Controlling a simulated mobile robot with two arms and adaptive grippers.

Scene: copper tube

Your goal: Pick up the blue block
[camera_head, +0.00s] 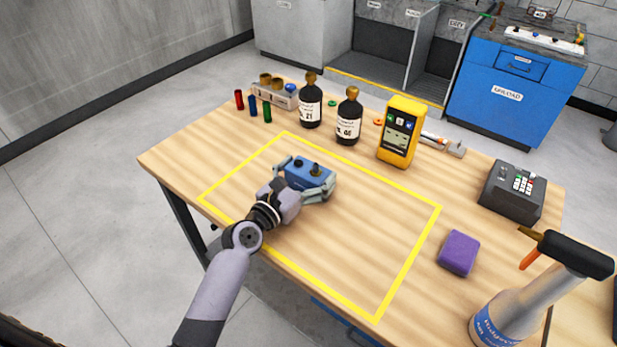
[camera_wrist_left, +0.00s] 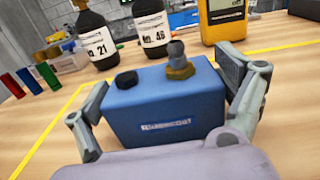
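The blue block (camera_head: 309,175) is a box with a black cap and a brass-coloured fitting on top. It appears to sit upright on the table inside the yellow outline. My left gripper (camera_head: 322,190) reaches it from the front left, with one finger on each side. In the left wrist view, the block (camera_wrist_left: 165,110) fills the space between the fingers of my left gripper (camera_wrist_left: 165,95). The pads are at or very near its sides; I cannot tell whether they press on it. Its lower front is hidden by the gripper body. My right gripper is not in view.
Two dark bottles (camera_head: 348,118) and a yellow meter (camera_head: 400,132) stand behind the block. Coloured tubes (camera_head: 253,106) stand at the back left. A purple block (camera_head: 458,253), a keypad device (camera_head: 511,192) and a spray bottle (camera_head: 510,312) are at right. The outlined area's right part is clear.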

